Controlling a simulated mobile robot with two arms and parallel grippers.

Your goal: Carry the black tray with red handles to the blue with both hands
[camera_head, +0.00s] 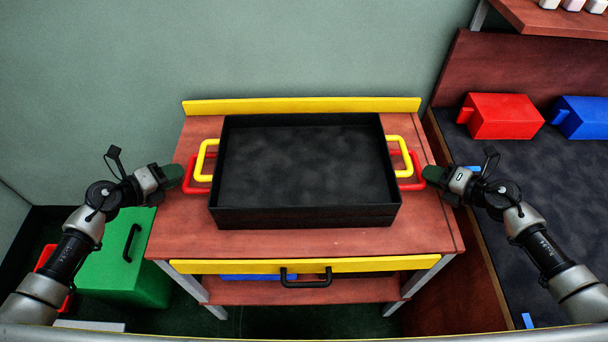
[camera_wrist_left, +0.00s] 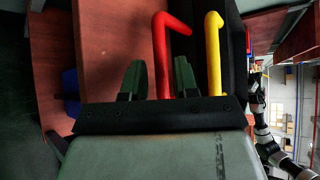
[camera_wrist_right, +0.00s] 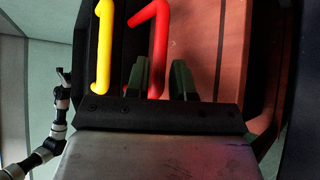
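A black tray (camera_head: 305,216) sits on the small reddish-brown table. It appears to be two stacked trays: yellow handles (camera_head: 203,160) stick out higher up and red handles (camera_head: 190,180) lower down. My left gripper (camera_head: 176,176) is at the left red handle. In the left wrist view its fingers (camera_wrist_left: 160,80) are apart, with the red handle (camera_wrist_left: 165,50) between them. My right gripper (camera_head: 435,175) is at the right red handle (camera_head: 415,172). In the right wrist view its fingers (camera_wrist_right: 160,80) are apart around the red handle (camera_wrist_right: 157,50). The yellow handles are outside both grippers.
A blue box (camera_head: 582,118) and a red box (camera_head: 502,117) lie on the dark surface (camera_head: 540,190) at right. The table (camera_head: 425,235) has a yellow back board (camera_head: 300,106) and a drawer. A green box (camera_head: 125,265) stands on the floor at left.

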